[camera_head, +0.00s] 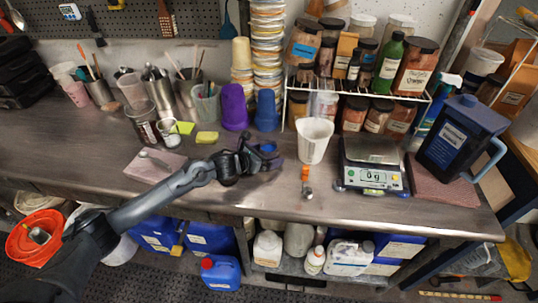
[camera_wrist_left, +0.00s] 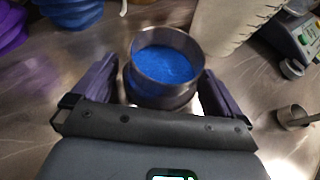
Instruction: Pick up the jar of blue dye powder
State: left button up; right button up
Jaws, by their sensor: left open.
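The jar of blue dye powder (camera_wrist_left: 164,66) is an open metal-sided round container with bright blue powder inside. In the wrist view it stands upright between the two fingers of my left gripper (camera_wrist_left: 160,76), which is open with a finger on either side. I cannot tell whether either finger touches it. In the head view my left gripper (camera_head: 262,164) is low over the front middle of the bench. It hides most of the jar there, and a patch of blue powder (camera_head: 267,148) shows. My right gripper is not in view.
A white cup (camera_head: 314,141) stands just right of the jar. Blue stacked cups (camera_head: 266,112) and purple stacked cups (camera_head: 234,108) stand behind. A digital scale (camera_head: 371,164) and a dark blue jug (camera_head: 460,137) are further right. A small scoop (camera_head: 306,183) lies near the front edge.

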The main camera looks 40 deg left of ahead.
pick_arm(q)
jog(key=shift+w+f, duration=0.15)
jog(key=shift+w, duration=0.1)
jog(key=shift+c, duration=0.2)
jog(key=c, duration=0.9)
jog(key=shift+c, duration=0.2)
